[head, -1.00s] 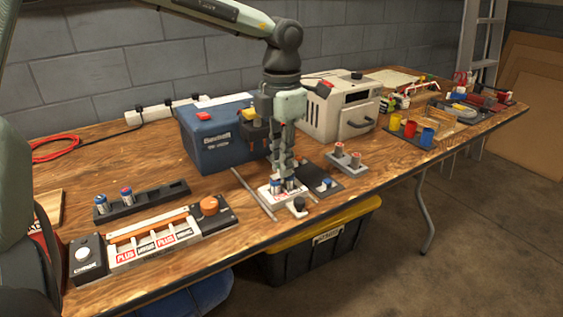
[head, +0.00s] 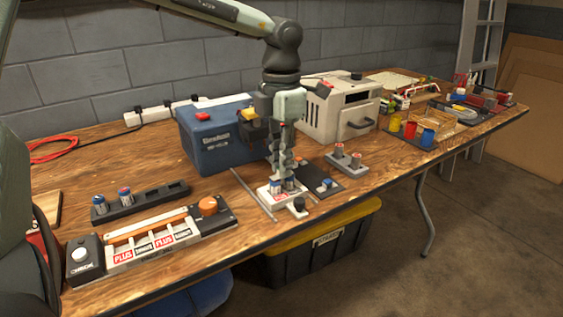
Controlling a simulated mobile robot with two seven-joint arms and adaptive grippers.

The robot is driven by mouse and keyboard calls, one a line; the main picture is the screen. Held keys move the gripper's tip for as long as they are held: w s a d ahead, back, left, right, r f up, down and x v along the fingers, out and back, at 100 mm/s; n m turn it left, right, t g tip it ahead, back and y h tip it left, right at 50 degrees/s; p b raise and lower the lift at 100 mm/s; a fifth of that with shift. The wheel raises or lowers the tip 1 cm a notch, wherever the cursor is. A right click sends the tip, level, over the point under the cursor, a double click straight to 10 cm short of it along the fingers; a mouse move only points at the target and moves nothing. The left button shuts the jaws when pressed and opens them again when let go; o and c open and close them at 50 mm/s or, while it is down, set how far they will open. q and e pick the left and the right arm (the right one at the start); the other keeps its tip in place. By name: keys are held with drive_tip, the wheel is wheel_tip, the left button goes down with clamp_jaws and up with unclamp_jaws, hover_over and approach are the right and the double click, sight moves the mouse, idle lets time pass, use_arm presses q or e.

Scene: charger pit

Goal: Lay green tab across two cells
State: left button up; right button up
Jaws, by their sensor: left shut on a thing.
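My left gripper (head: 283,172) points straight down over a small white holder (head: 266,197) near the table's front edge. Two upright cells stand in the holder, a blue-and-silver cell (head: 275,186) and a darker one (head: 291,184). The gripper's fingers are shut just above or at the cell tops; I cannot tell whether they touch. What they hold is mostly hidden and very small at this distance. The green tab does not show clearly apart from the fingers. My right gripper is out of view.
A blue box (head: 216,150) stands behind the gripper. A dark tray (head: 326,178) and a grey block with two cells (head: 345,165) are to the right. A charger bay (head: 150,240) and a black cell rack (head: 150,201) are to the left. A black knob (head: 297,206) is in front.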

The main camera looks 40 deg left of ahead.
use_arm(q)
drive_tip(key=shift+f+b, duration=0.3)
drive_tip(key=shift+b, duration=0.3)
idle(0.7)
drive_tip(key=o, duration=0.8)
drive_tip(key=shift+r, duration=0.1)
drive_tip(key=shift+r+p, duration=1.65)
drive_tip(key=shift+r, duration=1.75)
